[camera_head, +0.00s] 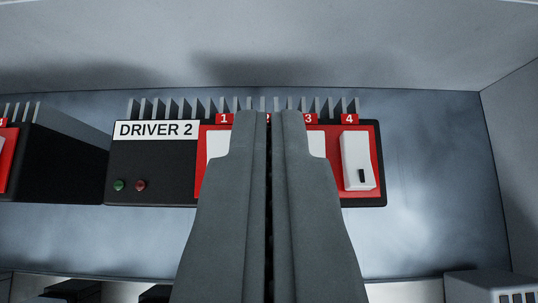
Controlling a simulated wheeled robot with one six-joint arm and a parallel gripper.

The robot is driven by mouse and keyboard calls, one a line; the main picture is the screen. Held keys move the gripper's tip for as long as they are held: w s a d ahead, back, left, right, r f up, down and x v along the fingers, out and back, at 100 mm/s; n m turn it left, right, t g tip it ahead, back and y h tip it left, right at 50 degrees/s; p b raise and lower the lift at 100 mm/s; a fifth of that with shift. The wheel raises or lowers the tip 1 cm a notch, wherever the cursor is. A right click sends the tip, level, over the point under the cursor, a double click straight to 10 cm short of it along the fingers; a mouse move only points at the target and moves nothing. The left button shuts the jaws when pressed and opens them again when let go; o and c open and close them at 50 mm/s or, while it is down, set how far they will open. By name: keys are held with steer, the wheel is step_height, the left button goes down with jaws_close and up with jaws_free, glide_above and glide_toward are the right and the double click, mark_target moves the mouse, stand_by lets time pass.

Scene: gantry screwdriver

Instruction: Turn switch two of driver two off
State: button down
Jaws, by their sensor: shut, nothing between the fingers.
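The driver 2 box (155,169) is black with a white "DRIVER 2" label, a red switch panel (360,140) and metal fins on top. My gripper (269,115) is shut and empty in front of the panel, its tips between the labels 1 and 3. It hides switch two and most of label 2. Switch one (217,143) and switch three (317,144) are white and partly covered by my fingers. Switch four (358,161) is white with a dark slot low on its face. I cannot tell whether my fingertips touch anything.
A green light (119,185) and a red light (140,185) sit left on the box. Another black driver box (62,155) stands at the left. A grey wall (515,140) is at the right. A grey block (490,285) is at the lower right.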

steer(key=shift+w+f, duration=0.1)
steer(key=shift+w+r, duration=0.3)
steer(key=shift+w, duration=0.3)
steer(key=shift+r, duration=0.65)
steer(key=r, duration=0.2)
steer(key=shift+w+r, duration=0.2)
steer(key=shift+r, duration=0.2)
steer(key=w+r+v, duration=0.1)
steer(key=r+v, duration=0.1)
steer(key=v, duration=0.7)
steer(key=shift+r, duration=0.15)
